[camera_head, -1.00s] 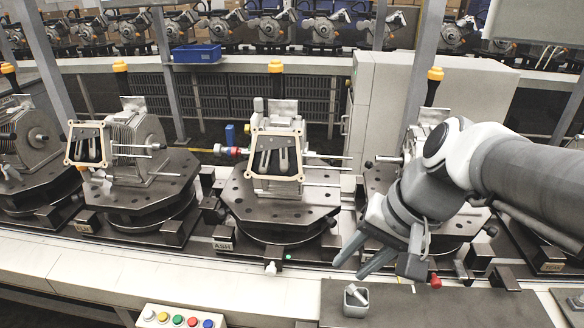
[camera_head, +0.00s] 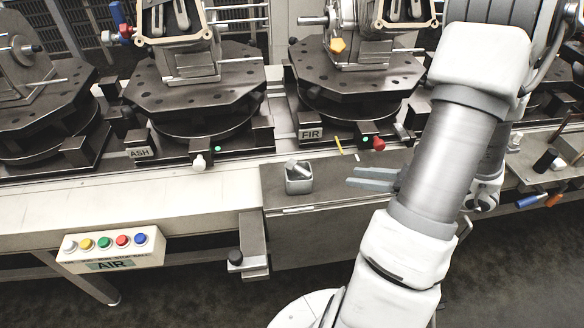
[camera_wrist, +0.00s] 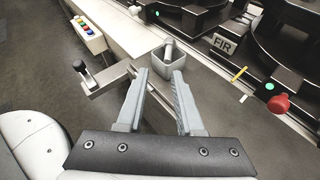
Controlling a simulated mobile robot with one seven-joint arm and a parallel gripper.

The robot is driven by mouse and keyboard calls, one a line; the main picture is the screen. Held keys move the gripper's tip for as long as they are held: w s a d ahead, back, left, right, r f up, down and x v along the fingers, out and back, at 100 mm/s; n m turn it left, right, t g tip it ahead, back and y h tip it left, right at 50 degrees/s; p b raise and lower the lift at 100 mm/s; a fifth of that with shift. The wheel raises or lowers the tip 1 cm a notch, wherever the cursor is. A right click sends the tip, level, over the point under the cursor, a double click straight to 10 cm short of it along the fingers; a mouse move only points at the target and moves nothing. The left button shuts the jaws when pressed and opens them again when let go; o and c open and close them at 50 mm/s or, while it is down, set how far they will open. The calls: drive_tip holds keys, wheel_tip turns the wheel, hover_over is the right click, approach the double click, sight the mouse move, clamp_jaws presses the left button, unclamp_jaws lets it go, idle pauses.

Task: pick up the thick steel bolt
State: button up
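A short grey bolt-like rod (camera_head: 297,166) stands tilted in a small grey square cup (camera_head: 299,186) on the dark plate in front of the fixtures. Its lower part is hidden in the cup. In the wrist view the rod (camera_wrist: 169,46) and cup (camera_wrist: 165,60) are just beyond the fingertips, near the centre. My gripper (camera_head: 358,178) is to the right of the cup in the head view. In the wrist view my gripper (camera_wrist: 160,74) shows its two fingers apart with nothing between them.
The dark plate (camera_head: 335,193) is mostly clear around the cup. A red knob (camera_head: 379,143) and the FIR fixture (camera_head: 355,85) stand behind it. A button box (camera_head: 112,247) is at the left, and a dark-knobbed lever (camera_head: 235,257) is at the front edge.

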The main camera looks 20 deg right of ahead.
drive_tip(key=d+f+m, duration=0.1)
drive_tip(key=f, duration=0.1)
drive_tip(key=b, duration=0.4)
approach(299, 170)
drive_tip(key=x, duration=0.8)
drive_tip(key=shift+w+d+f, duration=0.2)
drive_tip(key=shift+f, duration=0.2)
drive_tip(key=shift+t+h, duration=0.3)
clamp_jaws()
idle(0.4)
